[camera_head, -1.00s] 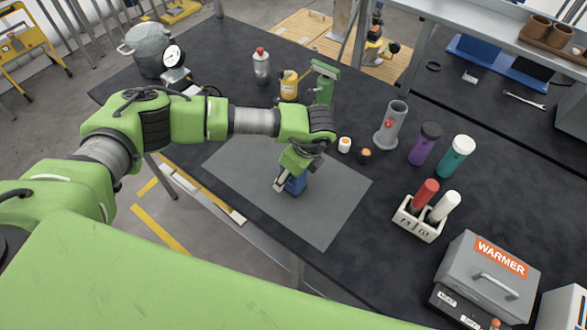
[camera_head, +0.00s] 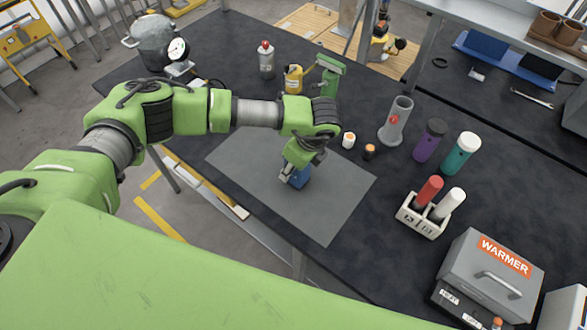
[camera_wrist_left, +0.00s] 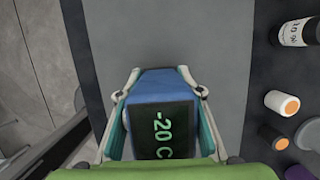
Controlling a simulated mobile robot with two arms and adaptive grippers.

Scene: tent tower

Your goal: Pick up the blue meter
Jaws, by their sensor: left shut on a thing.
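The blue meter (camera_head: 299,179) is over the grey mat (camera_head: 330,215) in the head view, partly hidden by my left gripper (camera_head: 290,176). In the left wrist view the meter (camera_wrist_left: 165,85) shows a dark screen reading "-20 C" in green. The fingers of my left gripper (camera_wrist_left: 160,125) are shut on it, one on each side. I cannot tell whether the meter touches the mat or is slightly above it. My right gripper is not in view.
Two small orange-topped vials (camera_head: 348,140) stand right of the mat. A grey cylinder (camera_head: 396,122), a purple bottle (camera_head: 430,140) and a teal bottle (camera_head: 461,153) stand farther right. A white rack (camera_head: 421,222) and the warmer (camera_head: 490,275) are at the near right. The mat's front is clear.

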